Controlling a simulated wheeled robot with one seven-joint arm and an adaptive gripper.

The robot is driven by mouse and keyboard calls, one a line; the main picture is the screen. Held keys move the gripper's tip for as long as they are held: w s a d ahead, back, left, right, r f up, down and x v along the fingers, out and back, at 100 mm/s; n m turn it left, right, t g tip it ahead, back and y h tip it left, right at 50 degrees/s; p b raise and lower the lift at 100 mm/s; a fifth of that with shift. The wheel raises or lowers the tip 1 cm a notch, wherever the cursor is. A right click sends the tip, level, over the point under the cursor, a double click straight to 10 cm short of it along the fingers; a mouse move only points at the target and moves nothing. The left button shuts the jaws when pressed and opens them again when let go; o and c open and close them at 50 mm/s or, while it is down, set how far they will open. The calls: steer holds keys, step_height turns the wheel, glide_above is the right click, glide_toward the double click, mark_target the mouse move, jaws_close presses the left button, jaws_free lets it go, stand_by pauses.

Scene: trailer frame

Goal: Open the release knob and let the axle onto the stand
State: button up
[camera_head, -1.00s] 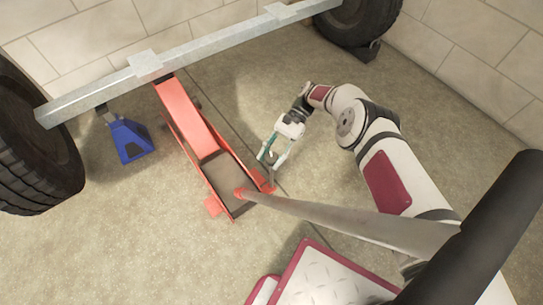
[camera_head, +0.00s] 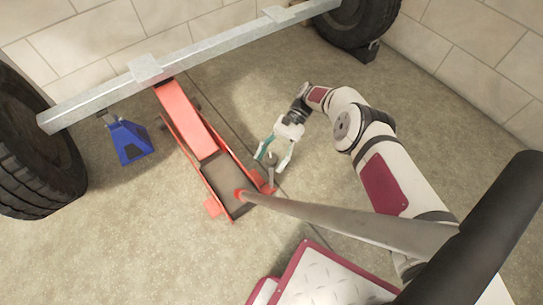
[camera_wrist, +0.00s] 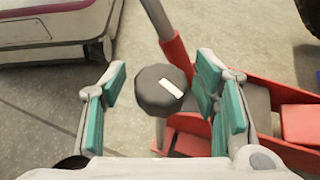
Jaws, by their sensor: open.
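The grey axle beam (camera_head: 205,51) spans between two wheels, with the red floor jack (camera_head: 186,120) under it. The blue stand (camera_head: 131,142) is upright beneath the axle's left part; its top meets the beam in the picture, but I cannot tell whether they touch. The release knob (camera_wrist: 162,88) is a dark round cap with a white mark, beside the foot of the jack handle; it shows small in the head view (camera_head: 271,159). My gripper (camera_head: 273,160) is open, its teal-padded fingers on either side of the knob. In the wrist view a gap shows left of the knob.
The long jack handle (camera_head: 340,222) slants from the jack toward the lower right, in front of my arm. Tyres stand at the left (camera_head: 35,150) and top right (camera_head: 357,20), the latter with a dark chock (camera_head: 366,52).

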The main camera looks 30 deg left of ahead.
mark_target(274, 159)
step_height(274, 159, up, 10)
stand_by(0.6)
steer(key=shift+o, duration=0.2)
steer(key=shift+w+d+f+y, duration=0.1)
steer(key=shift+d+f+y, duration=0.1)
steer(key=shift+d+y, duration=0.15)
steer(key=s+d+f+m+t+y+p, duration=0.1)
steer(key=d+f+m+t+y+p, duration=0.95)
steer(key=m+t+y, duration=0.6)
steer(key=shift+m+g, duration=0.75)
steer(key=shift+g, duration=0.2)
steer(key=a, duration=0.7)
steer(key=a+r+b, duration=0.1)
steer(key=a, duration=0.3)
steer(key=shift+w+a, duration=0.2)
steer(key=shift+w, duration=0.2)
steer(key=shift+r, duration=0.1)
